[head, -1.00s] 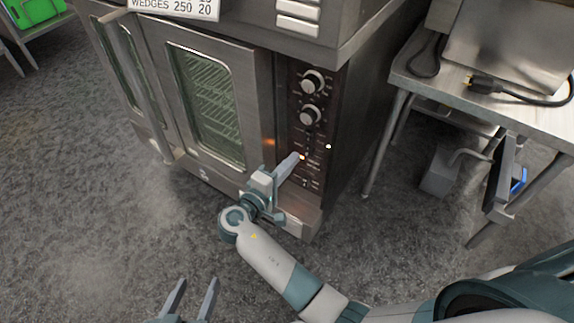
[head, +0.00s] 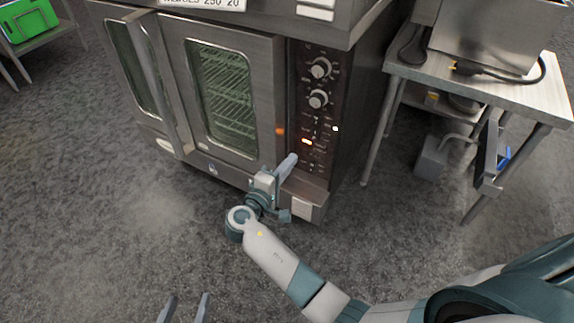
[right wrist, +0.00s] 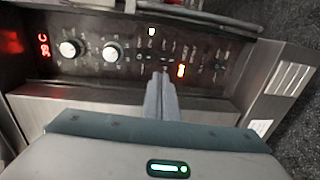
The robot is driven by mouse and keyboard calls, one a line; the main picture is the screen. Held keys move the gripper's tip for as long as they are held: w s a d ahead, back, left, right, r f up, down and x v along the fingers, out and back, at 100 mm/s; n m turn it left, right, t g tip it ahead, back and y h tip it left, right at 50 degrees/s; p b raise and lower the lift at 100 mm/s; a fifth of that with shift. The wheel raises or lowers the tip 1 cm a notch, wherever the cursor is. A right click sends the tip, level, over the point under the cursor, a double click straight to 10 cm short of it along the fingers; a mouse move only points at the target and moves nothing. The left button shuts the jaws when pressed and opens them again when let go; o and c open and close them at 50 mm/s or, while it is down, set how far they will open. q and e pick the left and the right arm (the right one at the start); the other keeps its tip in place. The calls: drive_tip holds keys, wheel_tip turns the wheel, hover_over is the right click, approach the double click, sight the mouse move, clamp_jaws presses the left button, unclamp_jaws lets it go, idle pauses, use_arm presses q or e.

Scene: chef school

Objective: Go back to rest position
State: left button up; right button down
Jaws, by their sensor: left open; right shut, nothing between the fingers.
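My right gripper (head: 289,162) is shut and empty. It is in front of the lower part of the oven's control panel (head: 318,115), below the lit orange switch (head: 306,141). In the right wrist view the closed fingers (right wrist: 161,98) point at the panel, just left of the orange light (right wrist: 181,71); I cannot tell whether they touch it. My left gripper (head: 184,308) is open at the bottom edge of the head view. Only its two fingertips show, over the floor and away from the oven (head: 237,60).
A steel table (head: 505,92) with a cable on it stands right of the oven. A grey box (head: 430,160) is under it. The grey floor (head: 120,230) in front of the oven is clear.

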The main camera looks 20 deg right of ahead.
use_arm(q)
drive_tip(key=shift+d, duration=0.15)
use_arm(e)
drive_tip(key=shift+f, duration=0.1)
idle(0.3)
